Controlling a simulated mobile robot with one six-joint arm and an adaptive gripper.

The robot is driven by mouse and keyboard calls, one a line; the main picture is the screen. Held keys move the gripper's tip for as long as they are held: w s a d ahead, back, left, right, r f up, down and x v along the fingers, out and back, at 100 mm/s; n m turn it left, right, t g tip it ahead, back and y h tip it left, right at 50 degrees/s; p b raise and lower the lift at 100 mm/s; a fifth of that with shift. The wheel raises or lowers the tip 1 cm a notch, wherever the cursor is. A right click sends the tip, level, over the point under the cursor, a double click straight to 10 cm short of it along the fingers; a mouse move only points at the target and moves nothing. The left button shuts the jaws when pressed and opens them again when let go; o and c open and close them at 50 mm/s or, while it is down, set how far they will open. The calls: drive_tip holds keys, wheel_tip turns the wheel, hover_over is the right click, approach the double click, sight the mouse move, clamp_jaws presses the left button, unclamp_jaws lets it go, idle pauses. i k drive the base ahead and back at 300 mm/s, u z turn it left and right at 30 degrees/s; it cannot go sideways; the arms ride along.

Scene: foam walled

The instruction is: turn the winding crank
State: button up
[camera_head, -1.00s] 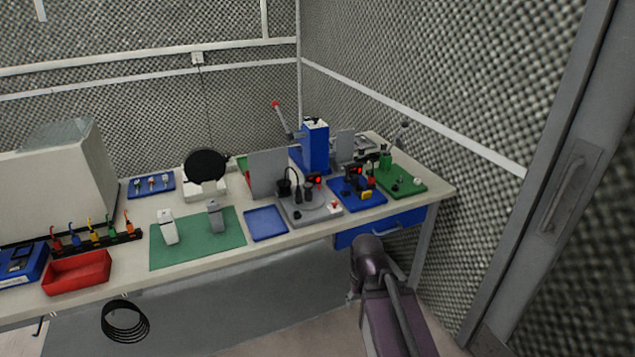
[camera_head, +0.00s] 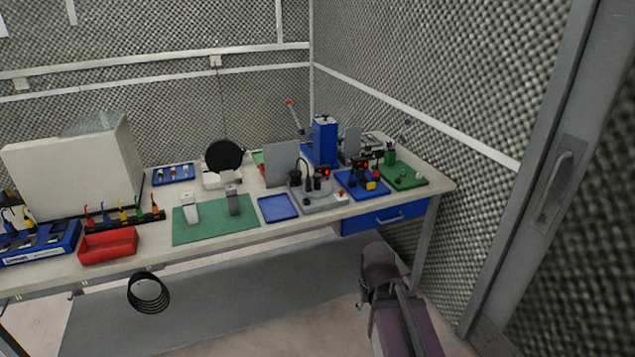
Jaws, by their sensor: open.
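A small green fixture (camera_head: 390,157) stands on a green base plate (camera_head: 407,180) at the right end of the bench. A thin arm with a dark end rises beside it; this may be the winding crank, but it is too small to be sure. My gripper is not in view. Only my purple-grey arm links show at the lower right, in front of the bench and apart from it.
The bench (camera_head: 262,213) also holds a blue press (camera_head: 324,143) with a red-knobbed lever, a grey fixture, a blue fixture plate, a red bin (camera_head: 108,245) and a green mat (camera_head: 210,230). A blue drawer (camera_head: 385,219) hangs below. Walls and a door (camera_head: 560,170) bound the right.

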sight(319, 189)
drive_tip(key=k, duration=0.25)
drive_tip(key=u, duration=0.45)
drive_tip(key=i, duration=1.4)
drive_tip(key=z, duration=0.45)
